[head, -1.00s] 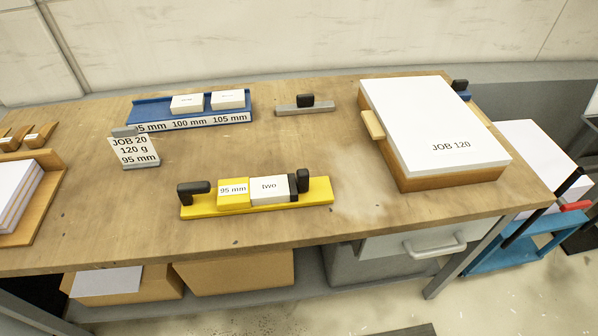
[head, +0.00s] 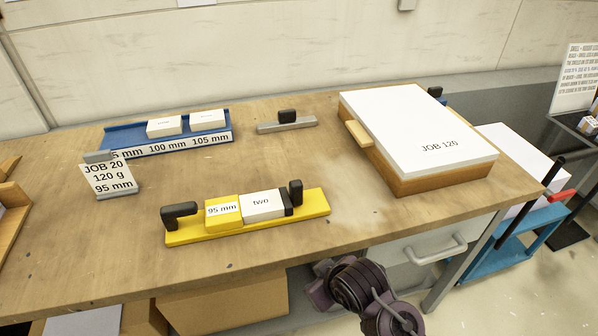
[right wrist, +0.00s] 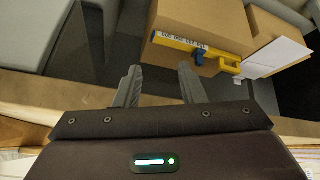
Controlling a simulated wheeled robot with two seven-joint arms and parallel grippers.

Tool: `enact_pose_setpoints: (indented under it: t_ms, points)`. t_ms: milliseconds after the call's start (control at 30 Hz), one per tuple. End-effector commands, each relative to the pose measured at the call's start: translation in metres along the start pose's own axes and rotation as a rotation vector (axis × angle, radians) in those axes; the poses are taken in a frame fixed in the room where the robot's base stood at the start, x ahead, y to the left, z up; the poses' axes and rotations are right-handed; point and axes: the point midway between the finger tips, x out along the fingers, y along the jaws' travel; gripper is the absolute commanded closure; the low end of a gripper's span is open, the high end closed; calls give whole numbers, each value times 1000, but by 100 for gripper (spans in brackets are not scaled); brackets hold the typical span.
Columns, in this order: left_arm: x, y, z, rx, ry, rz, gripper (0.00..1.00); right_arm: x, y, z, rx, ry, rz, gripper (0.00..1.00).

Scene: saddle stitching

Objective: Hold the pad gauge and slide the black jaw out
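The yellow pad gauge (head: 204,233) lies on the workbench near its front edge. It has a black handle (head: 179,210) at its left end. A yellow 95 mm block (head: 223,212) and a white pad marked "two" (head: 262,206) sit on it side by side. The black jaw (head: 296,192) stands upright against the pad's right side, with no visible gap. My right gripper (right wrist: 160,88) is open and empty in the right wrist view, below the bench top and away from the gauge. My left gripper is in neither view.
A blue tray (head: 180,146) with white pads, a grey holder with a black knob (head: 287,121) and a JOB 20 card (head: 108,178) are further back. The JOB 120 stack (head: 420,135) stands at right. The wood around the gauge is clear. A yellow tool (right wrist: 185,43) shows against a cardboard box (right wrist: 215,22).

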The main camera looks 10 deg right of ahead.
Motion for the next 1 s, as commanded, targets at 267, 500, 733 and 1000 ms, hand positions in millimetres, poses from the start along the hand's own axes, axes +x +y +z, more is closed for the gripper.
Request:
enact_pose_setpoints:
  t_ms: [267,500,733,1000]
  points:
    - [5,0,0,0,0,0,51,-40,-20,-73,-204,190,5,64]
    - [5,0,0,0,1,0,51,-62,-67,-157,-545,444,9,64]
    - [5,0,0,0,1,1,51,-101,-152,-231,-1114,757,38,64]
    - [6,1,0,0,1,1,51,-106,-216,-236,-1843,922,61,64]
